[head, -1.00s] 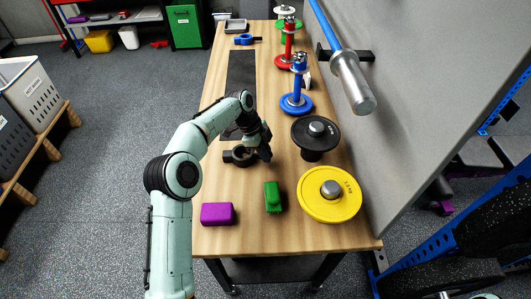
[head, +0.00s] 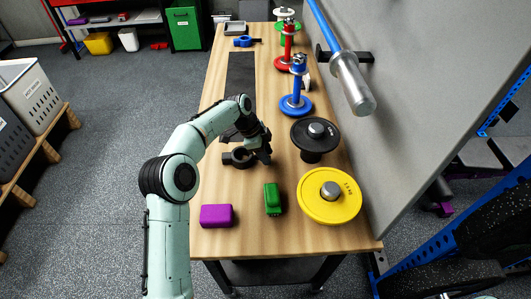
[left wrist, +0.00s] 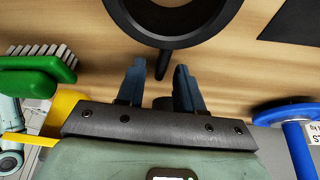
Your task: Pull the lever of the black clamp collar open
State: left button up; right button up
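The black clamp collar (head: 238,158) lies on the wooden table, just left of my left gripper (head: 263,152) in the head view. In the left wrist view the ring of the collar (left wrist: 112,22) fills the top middle. Its short black lever (left wrist: 163,64) sticks out from the ring toward my gripper. The two dark blue fingers of my left gripper (left wrist: 160,88) stand apart, one on each side of the lever, with gaps showing. The far end of the lever, near the palm, is hard to make out. My right gripper is not in view.
A green brush (head: 273,199), a purple block (head: 216,215) and a yellow plate (head: 330,196) lie on the near table (head: 245,240). A black plate (head: 301,130) and a blue plate stand (head: 296,104) are to the right. A grey wall (head: 400,130) borders the right side.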

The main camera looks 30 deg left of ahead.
pick_arm(q)
jog(key=p+v, duration=0.2)
jog(key=v, duration=1.1)
jog(key=shift+r, duration=0.15)
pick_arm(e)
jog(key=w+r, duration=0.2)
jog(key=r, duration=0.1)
pick_arm(q)
jog(key=shift+s+a, duration=0.1)
jog(key=shift+a, duration=0.05)
